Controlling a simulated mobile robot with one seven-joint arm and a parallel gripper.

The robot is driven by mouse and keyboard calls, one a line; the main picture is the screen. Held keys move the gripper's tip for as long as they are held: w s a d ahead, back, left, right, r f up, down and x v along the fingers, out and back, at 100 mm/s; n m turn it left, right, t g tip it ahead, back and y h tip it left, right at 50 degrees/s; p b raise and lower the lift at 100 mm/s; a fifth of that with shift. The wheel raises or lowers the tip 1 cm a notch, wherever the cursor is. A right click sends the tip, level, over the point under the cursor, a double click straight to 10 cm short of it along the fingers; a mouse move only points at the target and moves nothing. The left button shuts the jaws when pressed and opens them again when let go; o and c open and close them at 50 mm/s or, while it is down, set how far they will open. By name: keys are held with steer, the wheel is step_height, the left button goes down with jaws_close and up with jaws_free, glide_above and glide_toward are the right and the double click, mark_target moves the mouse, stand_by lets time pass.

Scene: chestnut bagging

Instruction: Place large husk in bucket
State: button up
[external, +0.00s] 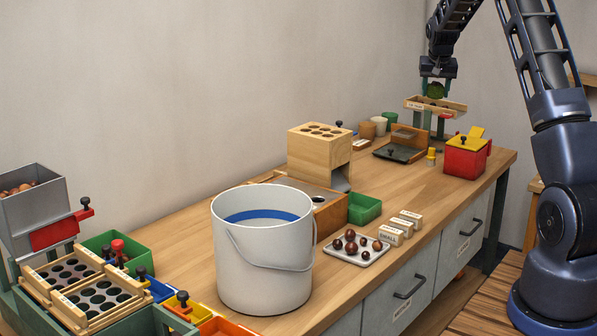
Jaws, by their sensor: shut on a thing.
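My gripper (437,84) is at the far right end of the workbench, pointing down and shut on a green husk (436,91). The husk is held just above a wooden tray on a stand (450,106); whether it touches the tray is too small to tell. The large white bucket (262,275) stands upright on the near part of the bench, with a wire handle hanging at its front and a blue band inside. It is well to the left of my gripper. The bucket's bottom is hidden.
A grey hopper (33,212) and hole trays (85,287) are at left.

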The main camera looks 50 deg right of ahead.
mark_target(438, 79)
steer(key=r, duration=0.3)
steer(key=shift+w+a+r, duration=0.15)
steer(key=shift+w+a, duration=0.15)
steer(key=shift+a, duration=0.1)
steer(key=w+a, duration=0.4)
steer(key=a, duration=0.8)
steer(key=w+a+n, duration=0.1)
steer(key=w+a, duration=0.3)
steer(key=a, duration=0.7)
steer(key=w+a, duration=0.4)
steer(key=a, duration=0.8)
steer(key=s+a+n, duration=0.1)
steer(key=s+a, duration=0.2)
steer(key=a, duration=1.3)
steer(key=s+a, duration=0.3)
steer(key=a, duration=1.4)
steer(key=shift+t+y, duration=0.3)
steer(key=f, duration=3.3)
steer(key=shift+w+f, duration=0.1)
steer(key=shift+w, duration=0.15)
steer(key=shift+f, duration=0.15)
